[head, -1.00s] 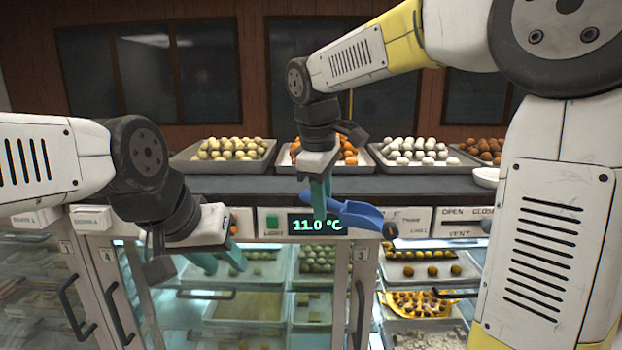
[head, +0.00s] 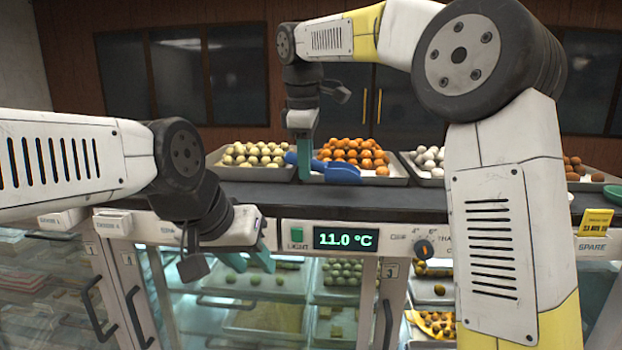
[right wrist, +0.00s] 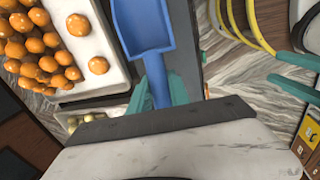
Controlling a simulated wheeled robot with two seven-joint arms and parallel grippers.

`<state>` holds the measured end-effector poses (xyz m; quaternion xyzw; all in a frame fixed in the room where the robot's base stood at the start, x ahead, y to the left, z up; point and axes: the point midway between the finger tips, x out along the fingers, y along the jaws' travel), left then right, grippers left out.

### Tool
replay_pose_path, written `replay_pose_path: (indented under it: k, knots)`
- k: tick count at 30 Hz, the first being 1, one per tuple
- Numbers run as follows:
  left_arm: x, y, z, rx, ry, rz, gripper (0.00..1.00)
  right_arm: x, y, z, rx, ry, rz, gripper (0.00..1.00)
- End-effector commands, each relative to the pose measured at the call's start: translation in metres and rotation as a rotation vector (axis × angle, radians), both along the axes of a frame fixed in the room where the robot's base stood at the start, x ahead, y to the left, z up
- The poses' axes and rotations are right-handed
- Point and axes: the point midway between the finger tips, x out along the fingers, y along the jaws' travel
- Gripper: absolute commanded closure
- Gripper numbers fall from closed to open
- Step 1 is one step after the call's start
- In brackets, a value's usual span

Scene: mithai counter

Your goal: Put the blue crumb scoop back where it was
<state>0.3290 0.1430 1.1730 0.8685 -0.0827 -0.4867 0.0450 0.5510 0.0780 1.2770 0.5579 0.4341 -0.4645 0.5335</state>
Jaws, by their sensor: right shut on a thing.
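The blue crumb scoop (head: 335,170) is held by its handle in my right gripper (head: 304,160), in front of the tray of orange sweets (head: 312,177). In the right wrist view the scoop (right wrist: 143,25) points away from the teal fingers (right wrist: 158,92), which are shut on its handle. The orange sweets' tray (right wrist: 115,60) lies to its left there. My left gripper (head: 228,268) hangs in front of the glass case, below the counter top, with its teal fingers apart and nothing seen between them.
Trays of pale yellow sweets (head: 252,155) and white sweets (head: 428,160) flank the orange ones on the dark counter (head: 270,197). The display panel (head: 345,238) is below the counter edge.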

Motion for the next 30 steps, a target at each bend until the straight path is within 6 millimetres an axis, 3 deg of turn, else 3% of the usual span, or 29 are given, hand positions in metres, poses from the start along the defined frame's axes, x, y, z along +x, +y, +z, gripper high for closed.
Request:
replay_pose_path:
  k: [4,12,23,24,27,30]
  knots:
    - [0.000,0.000,0.000,0.000,0.000,0.000,0.64,0.006,0.005,-0.004,-0.001,0.001,0.000,1.00]
    - [0.000,0.000,0.000,0.000,0.000,0.000,0.64,0.006,0.004,-0.035,-0.001,0.000,0.000,1.00]
    - [0.000,0.000,0.000,0.000,0.000,0.000,0.64,0.006,0.004,-0.039,-0.001,0.000,-0.001,1.00]
    - [0.000,0.000,0.000,0.000,0.000,0.000,0.64,0.006,0.004,-0.039,-0.001,0.000,-0.001,0.71]
    - [0.000,0.000,0.000,0.000,0.000,0.000,0.64,0.006,0.004,-0.038,-0.001,0.000,-0.001,0.55]
    - [0.000,0.000,0.000,0.000,0.000,0.000,0.64,0.006,0.004,-0.038,-0.001,0.000,-0.001,0.55]
